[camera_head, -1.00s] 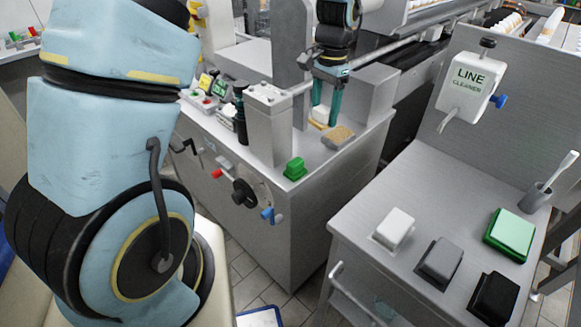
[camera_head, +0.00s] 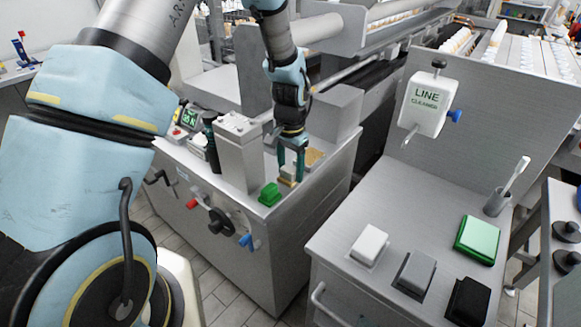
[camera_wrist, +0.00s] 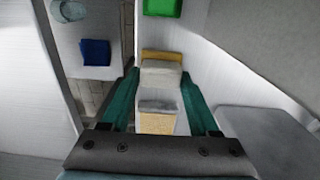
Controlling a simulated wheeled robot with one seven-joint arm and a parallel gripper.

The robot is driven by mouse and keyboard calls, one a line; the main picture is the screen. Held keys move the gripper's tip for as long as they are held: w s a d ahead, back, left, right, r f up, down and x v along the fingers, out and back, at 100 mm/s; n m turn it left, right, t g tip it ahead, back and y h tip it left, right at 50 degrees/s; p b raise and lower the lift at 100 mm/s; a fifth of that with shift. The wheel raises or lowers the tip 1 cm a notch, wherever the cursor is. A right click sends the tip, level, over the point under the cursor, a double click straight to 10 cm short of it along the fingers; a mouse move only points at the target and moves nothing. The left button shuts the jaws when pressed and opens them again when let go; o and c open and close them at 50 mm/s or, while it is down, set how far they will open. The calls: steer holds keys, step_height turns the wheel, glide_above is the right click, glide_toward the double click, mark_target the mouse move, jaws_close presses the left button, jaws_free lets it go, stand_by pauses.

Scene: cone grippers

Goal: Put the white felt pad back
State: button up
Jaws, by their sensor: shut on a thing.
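A small whitish pad with a tan part, which looks like the white felt pad (camera_wrist: 161,73), sits between my fingertips in the wrist view. In the head view this pad (camera_head: 288,171) shows only in part. My gripper (camera_head: 291,175) points down and is shut on it, at the front of the steel machine top (camera_head: 224,180). Whether the pad touches the surface is unclear. A green block (camera_head: 270,194) lies just left of and in front of the gripper. A tan block (camera_head: 316,156) lies behind it; it also shows in the wrist view (camera_wrist: 157,122).
A steel side table (camera_head: 335,215) stands at the right. It carries white (camera_head: 370,242), grey (camera_head: 415,272), black (camera_head: 468,302) and green (camera_head: 478,239) blocks. A line cleaner dispenser (camera_head: 427,104) is above it. A steel post (camera_head: 238,155) stands left of the gripper.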

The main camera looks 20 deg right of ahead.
steer(key=shift+f, duration=0.15)
steer(key=o, duration=1.2)
step_height(320, 180, up, 12)
steer(key=b, duration=0.3)
steer(key=shift+r, duration=0.25)
